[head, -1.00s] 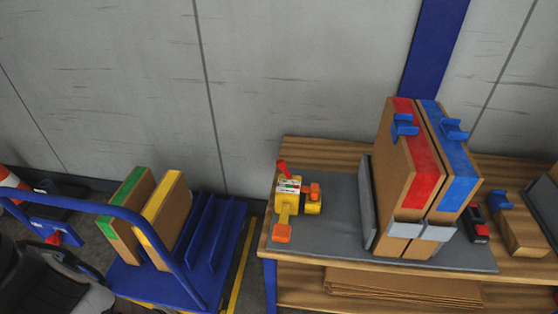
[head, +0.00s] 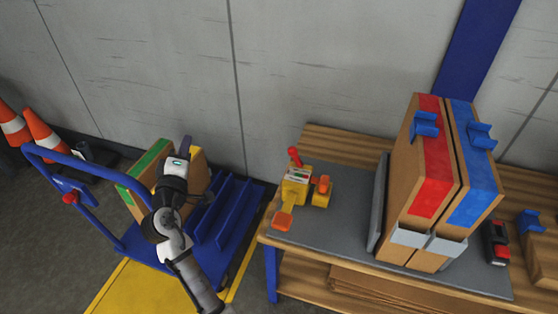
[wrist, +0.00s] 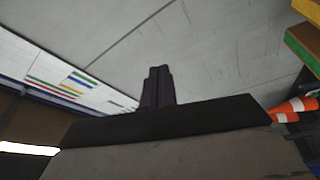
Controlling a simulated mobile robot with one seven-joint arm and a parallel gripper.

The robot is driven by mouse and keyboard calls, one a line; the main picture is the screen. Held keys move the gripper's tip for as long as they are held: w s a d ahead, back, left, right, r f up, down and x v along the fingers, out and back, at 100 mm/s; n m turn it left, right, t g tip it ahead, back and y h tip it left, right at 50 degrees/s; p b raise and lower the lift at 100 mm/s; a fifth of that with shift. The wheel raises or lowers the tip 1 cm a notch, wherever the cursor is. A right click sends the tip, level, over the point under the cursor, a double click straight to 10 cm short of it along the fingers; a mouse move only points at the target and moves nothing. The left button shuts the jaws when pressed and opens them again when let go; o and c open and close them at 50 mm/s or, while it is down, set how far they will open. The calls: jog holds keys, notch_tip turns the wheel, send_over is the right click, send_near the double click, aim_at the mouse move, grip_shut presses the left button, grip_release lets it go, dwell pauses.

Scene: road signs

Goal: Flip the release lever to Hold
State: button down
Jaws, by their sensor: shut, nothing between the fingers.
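A yellow device (head: 296,187) stands at the left end of the grey mat on the bench. It has an upright red-tipped lever (head: 294,156), a small label, and orange parts at its front and right side. The label is too small to read. A red knob (head: 70,198) also shows on the blue panel at the trolley's handle; I cannot tell which part is the release lever. My gripper (wrist: 158,72) is shut and empty in the wrist view, with wall behind it. In the head view my arm reaches over the trolley, left of the bench and apart from the device.
The blue trolley (head: 228,215) carries green- and yellow-edged boards. Two brown boards with red (head: 432,150) and blue (head: 472,165) bands stand on the mat, right of the device. Traffic cones (head: 42,132) stand at far left. Floor left of the trolley is clear.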

aim_at(296, 157)
jog(key=s+d+f+n+g+h, duration=0.2)
jog(key=d+f+g+h, duration=0.1)
jog(key=d+f+h, duration=0.7)
jog(key=d+f, duration=0.3)
jog(key=f, duration=0.1)
jog(key=shift+s+d+g+h, duration=0.15)
jog(key=shift+d+g+h, duration=0.15)
jog(key=shift+d+g, duration=0.1)
jog(key=shift+r, duration=0.1)
jog(key=s+d+r+p+x, duration=0.1)
jog(key=p+x, duration=0.2)
jog(key=x, duration=0.9)
jog(key=shift+d, duration=0.65)
